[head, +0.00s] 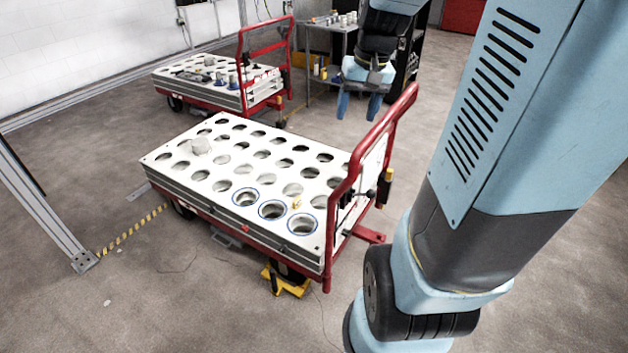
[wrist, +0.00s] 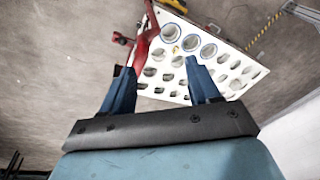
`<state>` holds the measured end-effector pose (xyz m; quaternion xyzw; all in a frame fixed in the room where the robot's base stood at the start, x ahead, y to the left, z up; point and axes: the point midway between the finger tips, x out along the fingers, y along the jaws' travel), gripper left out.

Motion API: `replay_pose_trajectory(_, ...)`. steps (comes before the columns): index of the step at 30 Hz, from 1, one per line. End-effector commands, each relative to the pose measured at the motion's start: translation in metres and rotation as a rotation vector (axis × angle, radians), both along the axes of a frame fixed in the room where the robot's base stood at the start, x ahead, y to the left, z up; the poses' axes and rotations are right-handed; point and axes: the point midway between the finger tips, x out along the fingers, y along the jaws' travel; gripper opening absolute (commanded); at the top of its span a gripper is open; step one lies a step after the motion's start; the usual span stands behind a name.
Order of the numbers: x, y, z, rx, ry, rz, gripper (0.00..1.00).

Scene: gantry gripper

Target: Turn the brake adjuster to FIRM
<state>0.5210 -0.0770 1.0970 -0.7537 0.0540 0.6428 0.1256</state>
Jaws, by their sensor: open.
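The cart (head: 190,185) has a white top with rows of round holes and a red handle frame (head: 345,185) at its right end. A small dark knob (head: 371,193) sits at the handle end, beside a yellow-and-black part (head: 387,182). I cannot tell for certain which is the brake adjuster, and no FIRM marking is readable. A dark knob-like part (wrist: 122,40) also shows beside the red frame in the wrist view. My gripper (head: 358,106) is open and empty, pointing down beyond the far side of the handle end, apart from the cart. Its two blue fingers (wrist: 158,68) frame the cart top.
Three holes have blue rims (head: 272,209). A grey piece (head: 200,146) and a small yellow piece (head: 296,203) are on the top. A second loaded cart (head: 215,85) and a shelf (head: 335,30) stand behind. Floor is open left of the cart.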

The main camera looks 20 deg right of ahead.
Motion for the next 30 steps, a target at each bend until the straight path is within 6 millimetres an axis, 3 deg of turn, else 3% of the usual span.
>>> replay_pose_trajectory(6, 0.028, -0.042, -0.045, 0.076, 0.087, -0.08, 0.61)
replay_pose_trajectory(15, 0.05, -0.102, -0.115, 0.196, 0.182, -0.191, 0.61)
replay_pose_trajectory(23, 0.053, -0.149, -0.18, 0.301, 0.242, -0.283, 0.61)
replay_pose_trajectory(30, 0.046, -0.187, -0.25, 0.432, 0.29, -0.379, 0.61)
